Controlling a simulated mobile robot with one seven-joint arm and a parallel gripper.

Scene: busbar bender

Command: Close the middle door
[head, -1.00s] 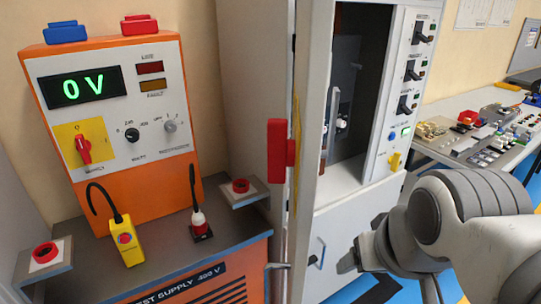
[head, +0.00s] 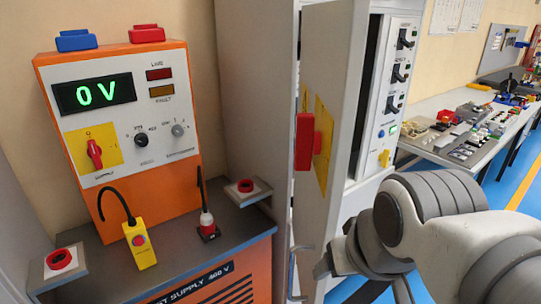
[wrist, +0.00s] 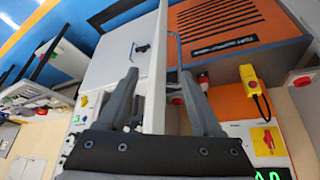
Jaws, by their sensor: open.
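The middle door (head: 341,100) stands open on the tall grey cabinet, seen at a steep angle with a red handle (head: 305,142) and a yellow label on its face. A grey bar handle (head: 292,272) sits low on it. My gripper (head: 325,266) is low beside the door, partly hidden by the door and my arm. In the wrist view, my gripper (wrist: 160,74) is open, with the door's pale edge (wrist: 157,40) running between its two fingers. The bar handle (wrist: 177,50) shows just right of that edge. I cannot tell whether either finger touches the door.
A panel with switches (head: 398,75) is right of the door, beside the dark cabinet interior. The orange test supply (head: 150,190) and its bench (head: 85,285) stand close on the left. A table (head: 425,150) with many small parts is at the right; blue floor shows beyond.

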